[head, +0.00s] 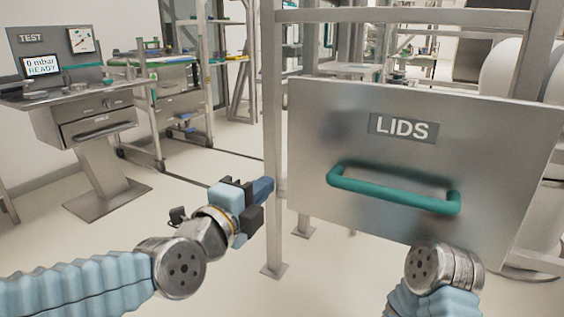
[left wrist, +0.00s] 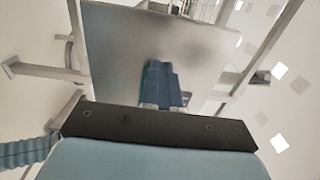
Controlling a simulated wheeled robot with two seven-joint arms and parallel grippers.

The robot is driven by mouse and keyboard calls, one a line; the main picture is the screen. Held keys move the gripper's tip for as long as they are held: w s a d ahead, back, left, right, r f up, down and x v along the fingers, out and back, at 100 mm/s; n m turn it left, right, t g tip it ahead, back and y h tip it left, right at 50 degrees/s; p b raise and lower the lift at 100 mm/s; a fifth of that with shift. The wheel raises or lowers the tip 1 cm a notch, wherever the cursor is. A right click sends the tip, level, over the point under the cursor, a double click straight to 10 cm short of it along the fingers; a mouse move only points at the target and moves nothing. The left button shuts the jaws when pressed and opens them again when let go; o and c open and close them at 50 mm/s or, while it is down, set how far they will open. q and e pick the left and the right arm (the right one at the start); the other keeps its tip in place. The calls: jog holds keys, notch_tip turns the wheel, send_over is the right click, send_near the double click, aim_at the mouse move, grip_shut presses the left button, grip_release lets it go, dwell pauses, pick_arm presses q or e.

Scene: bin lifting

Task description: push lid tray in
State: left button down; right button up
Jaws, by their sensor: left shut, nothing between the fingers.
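The lid tray's front (head: 310,150) is a large brushed-steel panel on the right of the head view. It bears a grey LIDS label (head: 403,128) and a teal bar handle (head: 395,190). My left gripper (head: 266,189) is shut and empty, left of the panel's left edge in the picture, by a frame post. In the left wrist view its blue fingers (left wrist: 163,88) are together in front of a steel panel (left wrist: 115,45). I cannot tell whether they touch it. My right arm shows below the panel, but its gripper is not in view. The tray's inside is hidden.
A metal frame post (head: 275,120) stands just beside my left gripper. A test station (head: 75,95) with a screen and drawer stands at the far left. Shelving and a workbench (head: 180,75) are behind. The floor (head: 150,205) between them is mostly clear.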

aim_at(302, 157)
pick_arm(q)
jog(key=p+x, duration=0.1)
jog(key=x, duration=1.2)
jog(key=shift+d+f, duration=0.1)
pick_arm(e)
jog(key=shift+s+a+r, duration=0.1)
jog(key=shift+a+r, duration=0.05)
jog(key=shift+r, duration=0.35)
